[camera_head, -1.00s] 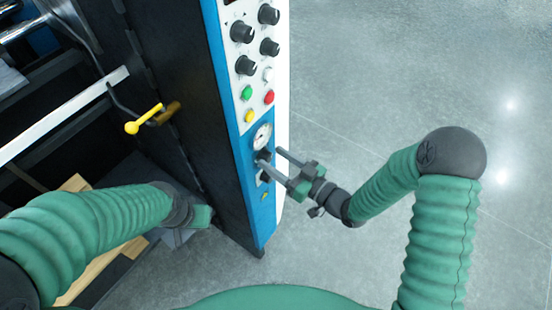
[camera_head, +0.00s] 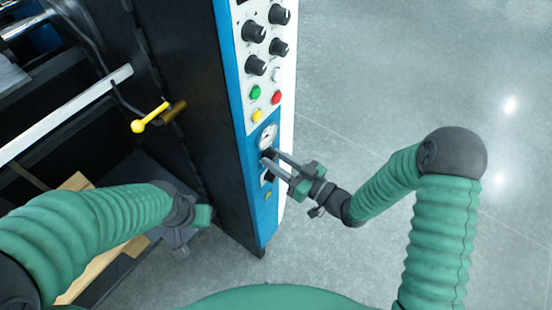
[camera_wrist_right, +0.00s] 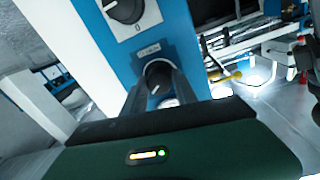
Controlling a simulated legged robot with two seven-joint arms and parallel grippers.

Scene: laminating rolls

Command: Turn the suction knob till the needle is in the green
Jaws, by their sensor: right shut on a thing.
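The suction gauge (camera_head: 268,135) is a small round white dial on the blue lower part of the machine's front panel. Its needle is too small to read. My right gripper (camera_head: 268,158) is at the panel just below the gauge. It is shut on a dark round knob (camera_wrist_right: 158,72), which shows between the fingers in the right wrist view; the head view mostly hides this knob behind the fingers. My left gripper (camera_head: 178,236) hangs low beside the dark machine side, away from the panel; its jaws are unclear.
Several black knobs (camera_head: 254,31) and green (camera_head: 255,92), red (camera_head: 276,97) and yellow (camera_head: 257,116) buttons sit above the gauge. A knob on a white plate (camera_wrist_right: 148,14) is close by. A yellow-ended lever (camera_head: 138,126) is at left. Floor (camera_head: 400,80) at right is clear.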

